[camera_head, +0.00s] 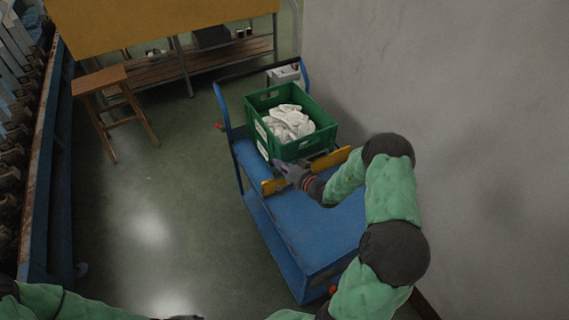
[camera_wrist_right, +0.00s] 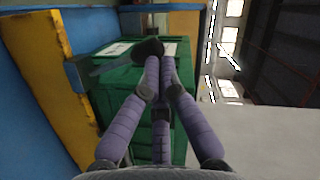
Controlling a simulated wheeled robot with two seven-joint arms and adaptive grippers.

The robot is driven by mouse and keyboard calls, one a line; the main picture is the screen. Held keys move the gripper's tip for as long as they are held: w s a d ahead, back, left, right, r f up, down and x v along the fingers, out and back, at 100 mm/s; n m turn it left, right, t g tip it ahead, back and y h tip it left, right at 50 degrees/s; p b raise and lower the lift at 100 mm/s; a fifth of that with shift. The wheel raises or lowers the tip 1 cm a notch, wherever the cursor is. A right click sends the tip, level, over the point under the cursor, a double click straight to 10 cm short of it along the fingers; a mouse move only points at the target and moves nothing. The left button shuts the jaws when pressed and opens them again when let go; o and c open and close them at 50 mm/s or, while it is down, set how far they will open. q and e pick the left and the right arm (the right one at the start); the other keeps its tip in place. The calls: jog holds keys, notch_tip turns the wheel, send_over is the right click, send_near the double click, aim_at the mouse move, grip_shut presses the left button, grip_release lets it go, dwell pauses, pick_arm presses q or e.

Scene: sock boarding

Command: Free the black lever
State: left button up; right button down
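The black lever (camera_wrist_right: 148,47) shows in the right wrist view, its dark rounded end at the fingertips. Its thin grey bar (camera_wrist_right: 108,66) runs left to a blue-grey block on a yellow bar (camera_wrist_right: 49,75). My right gripper (camera_wrist_right: 162,76) has its purple fingers drawn together at the lever's end, apparently shut on it. In the head view my right gripper (camera_head: 279,166) is beside the green crate, over the yellow bar (camera_head: 329,160); the lever cannot be made out there. Of my left gripper (camera_head: 184,317) only a dark sliver shows at the bottom edge.
A green crate (camera_head: 266,143) with white socks (camera_head: 289,123) stands on a blue cart (camera_head: 316,226). A grey wall (camera_head: 440,90) rises close on the right. A wooden stool (camera_head: 98,80) and a yellow-topped bench (camera_head: 160,22) stand behind. The floor left of the cart is free.

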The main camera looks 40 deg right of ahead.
pick_arm(q)
jog(key=shift+f+b, duration=0.35)
jog(key=shift+f, duration=0.1)
pick_arm(e)
jog(key=shift+w+a+f+n, duration=0.15)
jog(key=shift+a+n, duration=0.15)
jog(key=shift+a, duration=0.45)
